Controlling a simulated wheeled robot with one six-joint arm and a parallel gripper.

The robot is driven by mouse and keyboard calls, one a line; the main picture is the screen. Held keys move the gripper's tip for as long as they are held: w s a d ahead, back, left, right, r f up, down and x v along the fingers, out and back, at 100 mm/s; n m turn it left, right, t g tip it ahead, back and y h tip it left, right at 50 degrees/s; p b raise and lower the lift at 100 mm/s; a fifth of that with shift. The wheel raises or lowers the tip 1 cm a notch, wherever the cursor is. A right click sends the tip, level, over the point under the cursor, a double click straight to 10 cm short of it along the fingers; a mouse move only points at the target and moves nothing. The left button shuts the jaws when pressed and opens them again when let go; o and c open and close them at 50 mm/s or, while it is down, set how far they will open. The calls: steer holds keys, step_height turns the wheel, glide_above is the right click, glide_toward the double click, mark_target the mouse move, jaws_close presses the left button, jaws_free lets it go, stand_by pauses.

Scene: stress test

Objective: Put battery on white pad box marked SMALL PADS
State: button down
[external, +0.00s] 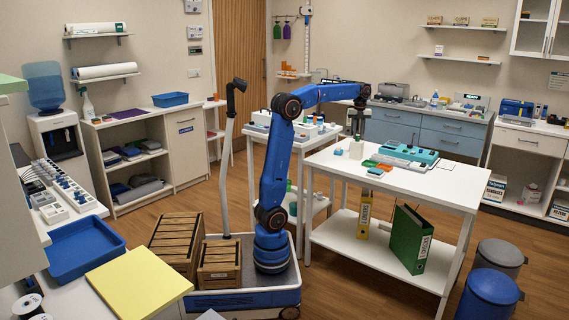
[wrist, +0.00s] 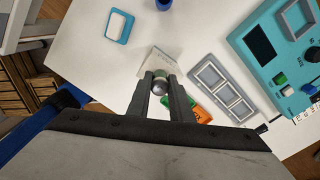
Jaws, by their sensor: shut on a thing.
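My gripper (external: 356,134) is over the left back part of the white table. In the wrist view my gripper (wrist: 161,92) is shut on a small, round-ended, silvery battery (wrist: 160,86), with a greenish part beyond the end. A white box (wrist: 150,62) lies just beyond and below the fingertips. In the external view the white box (external: 356,151) stands on the table right under my gripper. Its lettering is too small to read. Whether the battery touches the box is not clear; the fingers hide part of both.
A teal device (external: 408,156) stands on the white table (external: 450,192), right of the box. A grey compartment tray (wrist: 223,88) and green and orange pieces (wrist: 202,115) lie near the fingers. A teal-rimmed white item (wrist: 119,26) lies to the left.

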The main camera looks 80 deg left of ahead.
steer(key=c, duration=1.6)
jaws_free()
steer(key=shift+f, duration=0.1)
step_height(320, 180, up, 12)
steer(key=shift+r, duration=0.15)
